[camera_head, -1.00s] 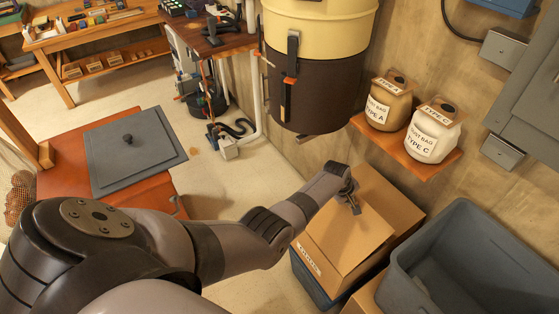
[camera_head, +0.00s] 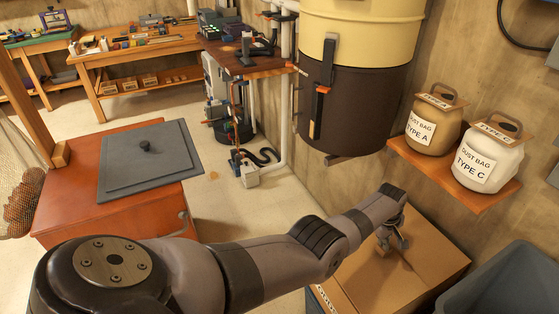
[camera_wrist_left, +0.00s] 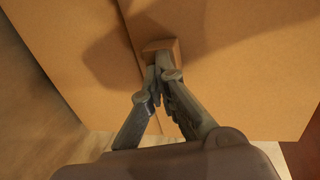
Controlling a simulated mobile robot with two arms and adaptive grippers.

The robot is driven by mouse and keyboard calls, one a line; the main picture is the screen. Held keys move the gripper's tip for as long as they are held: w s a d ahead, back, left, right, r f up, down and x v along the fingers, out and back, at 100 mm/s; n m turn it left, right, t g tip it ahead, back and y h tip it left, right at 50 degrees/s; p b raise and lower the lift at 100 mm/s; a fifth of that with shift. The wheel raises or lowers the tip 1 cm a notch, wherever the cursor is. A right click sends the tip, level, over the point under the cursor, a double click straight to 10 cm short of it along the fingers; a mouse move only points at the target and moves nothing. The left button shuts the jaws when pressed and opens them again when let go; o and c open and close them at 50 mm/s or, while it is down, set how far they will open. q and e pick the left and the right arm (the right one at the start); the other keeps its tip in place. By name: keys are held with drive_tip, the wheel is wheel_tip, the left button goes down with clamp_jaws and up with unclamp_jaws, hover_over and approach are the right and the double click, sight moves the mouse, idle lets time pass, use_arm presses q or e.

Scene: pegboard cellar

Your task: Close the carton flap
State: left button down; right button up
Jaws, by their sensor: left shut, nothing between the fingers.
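The brown cardboard carton (camera_head: 335,292) stands on the floor against the wall, at the lower right of the head view. Its top flap (camera_head: 432,258) looks close to flat, but I cannot tell whether it is fully down. My left gripper (camera_head: 393,244) is over the carton top with fingers pointing down. In the left wrist view the fingertips (camera_wrist_left: 160,72) are together, beside a small brown tab (camera_wrist_left: 162,47) at a seam between cardboard panels (camera_wrist_left: 235,70). I cannot tell whether they touch it. My right gripper is not in view.
A grey bin (camera_head: 510,285) stands right of the carton. Above it, a wall shelf (camera_head: 450,180) holds two dust bags (camera_head: 432,125). A yellow and dark brown drum (camera_head: 355,100) hangs behind. A red-brown cabinet (camera_head: 75,215) is at left, with open floor between.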

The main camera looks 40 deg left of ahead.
use_arm(q)
drive_tip(key=shift+s+f, duration=0.15)
drive_tip(key=shift+f, duration=0.1)
idle(0.5)
